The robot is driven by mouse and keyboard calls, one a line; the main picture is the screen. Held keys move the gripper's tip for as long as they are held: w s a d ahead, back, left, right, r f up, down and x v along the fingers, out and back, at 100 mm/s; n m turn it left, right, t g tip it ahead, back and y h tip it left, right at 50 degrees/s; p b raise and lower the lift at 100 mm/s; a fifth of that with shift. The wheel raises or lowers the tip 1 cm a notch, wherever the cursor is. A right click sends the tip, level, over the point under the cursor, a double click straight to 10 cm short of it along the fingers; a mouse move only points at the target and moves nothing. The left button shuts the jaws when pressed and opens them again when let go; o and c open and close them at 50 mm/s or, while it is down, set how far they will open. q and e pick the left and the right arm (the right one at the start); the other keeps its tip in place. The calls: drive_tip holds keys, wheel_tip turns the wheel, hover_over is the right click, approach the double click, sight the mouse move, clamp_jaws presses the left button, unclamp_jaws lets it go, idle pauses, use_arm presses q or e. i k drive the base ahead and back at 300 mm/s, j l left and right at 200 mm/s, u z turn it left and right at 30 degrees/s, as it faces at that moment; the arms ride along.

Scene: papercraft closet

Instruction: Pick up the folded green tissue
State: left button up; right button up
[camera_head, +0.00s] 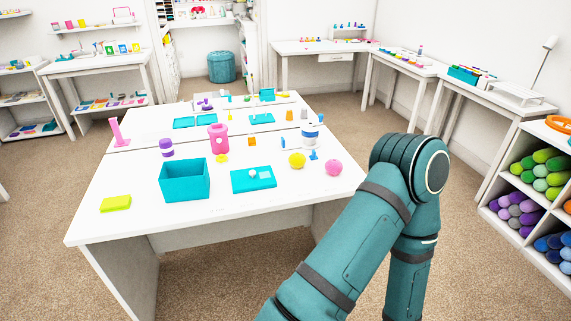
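A flat yellow-green rectangular piece (116,203), which looks like the folded green tissue, lies on the white table (105,229) near its front left edge. Nothing touches it, and the table around it is bare. One of my teal arms fills the lower right of the head view, bent at its elbow right of the table. Its gripper is out of the frame. My other gripper is not in view either.
An open teal box (185,180) stands right of the yellow-green piece. A teal tray (253,179), yellow ball (297,160), pink ball (334,167), pink canister (218,139) and purple spool (166,147) are also on the table. Shelves of rolls (540,170) stand at the right.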

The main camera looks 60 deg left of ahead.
sight(120, 202)
drive_tip(key=u, duration=3.4)
drive_tip(key=i+j+z, duration=0.1)
drive_tip(key=i+j, duration=0.6)
drive_tip(key=j, duration=0.25)
drive_tip(key=i+j+z, duration=0.15)
drive_tip(key=i+j, duration=0.25)
